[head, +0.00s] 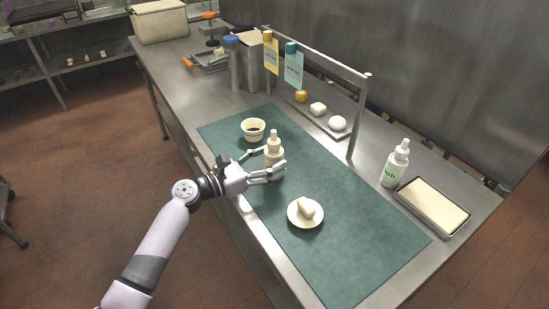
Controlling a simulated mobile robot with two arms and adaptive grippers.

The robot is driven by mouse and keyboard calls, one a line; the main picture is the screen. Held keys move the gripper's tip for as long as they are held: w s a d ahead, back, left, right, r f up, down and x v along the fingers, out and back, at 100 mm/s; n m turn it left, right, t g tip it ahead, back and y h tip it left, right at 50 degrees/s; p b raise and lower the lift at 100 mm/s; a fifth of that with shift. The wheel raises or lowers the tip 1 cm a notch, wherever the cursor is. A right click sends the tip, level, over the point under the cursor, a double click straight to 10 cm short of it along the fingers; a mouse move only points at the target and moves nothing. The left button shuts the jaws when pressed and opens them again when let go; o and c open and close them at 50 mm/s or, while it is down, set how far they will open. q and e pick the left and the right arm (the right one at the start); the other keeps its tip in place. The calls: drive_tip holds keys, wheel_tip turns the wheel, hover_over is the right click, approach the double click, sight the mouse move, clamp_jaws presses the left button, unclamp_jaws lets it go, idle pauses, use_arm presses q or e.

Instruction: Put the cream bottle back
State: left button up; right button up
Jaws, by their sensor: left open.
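A cream-coloured bottle (273,148) with a narrow nozzle top stands upright on the green mat (345,240). My left gripper (270,164) is at this bottle with its fingers open, one on the far side and one on the near side. The fingers and hand hide part of the bottle's lower body; I cannot tell whether they touch it. A second, white bottle (395,168) with green lettering stands upright on the steel counter at the right, off the mat. My right gripper is out of view.
A cream cup (253,129) stands on the mat behind the gripper. A white plate (292,218) with a pale wedge lies in front. A metal rail (352,122) with hanging cards, a small tray and a rectangular pan (432,205) line the back and right. The mat's front right is clear.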

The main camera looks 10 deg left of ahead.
use_arm(q)
drive_tip(key=b+v, duration=0.1)
drive_tip(key=v, duration=0.9)
